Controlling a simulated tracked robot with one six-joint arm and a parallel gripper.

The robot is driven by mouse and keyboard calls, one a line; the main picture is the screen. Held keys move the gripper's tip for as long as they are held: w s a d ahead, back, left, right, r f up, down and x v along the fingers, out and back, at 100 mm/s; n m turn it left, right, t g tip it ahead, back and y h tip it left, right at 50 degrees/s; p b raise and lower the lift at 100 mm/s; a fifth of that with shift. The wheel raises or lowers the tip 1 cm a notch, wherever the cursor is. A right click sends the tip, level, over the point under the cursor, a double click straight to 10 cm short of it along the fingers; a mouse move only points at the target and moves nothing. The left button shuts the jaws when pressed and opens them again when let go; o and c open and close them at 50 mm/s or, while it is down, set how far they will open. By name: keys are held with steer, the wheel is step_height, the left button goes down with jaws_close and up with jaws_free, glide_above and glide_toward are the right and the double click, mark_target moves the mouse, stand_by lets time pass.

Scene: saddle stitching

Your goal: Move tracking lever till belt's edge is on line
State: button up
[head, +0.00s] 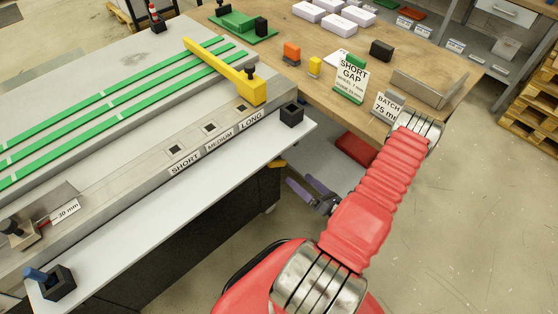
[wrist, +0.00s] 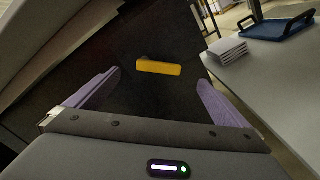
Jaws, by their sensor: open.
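A short yellow lever (wrist: 158,68) is on a dark panel in the wrist view, in front of and between my fingertips with a gap on each side; I take it for the tracking lever. In the head view a bit of yellow (head: 277,163) shows below the machine's right edge, probably the same lever. My gripper (wrist: 159,82) is open, with its purple fingers apart and nothing held. Green belts (head: 120,98) run along the machine top. I cannot make out a tracking line.
A yellow bar (head: 225,70) with a black knob crosses the belts. A white ledge (head: 190,200) edges the machine. A wooden table (head: 330,95) with blocks and signs stands at the back right. In the wrist view, a paper stack (wrist: 226,51) and blue tray (wrist: 277,29) sit on the right.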

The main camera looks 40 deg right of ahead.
mark_target(281, 162)
steer(key=shift+w+a, duration=0.2)
steer(key=shift+w, duration=6.45)
steer(key=shift+c, duration=0.5)
steer(key=c, duration=1.4)
steer(key=shift+o, duration=0.2)
steer(key=shift+s+d, duration=0.1)
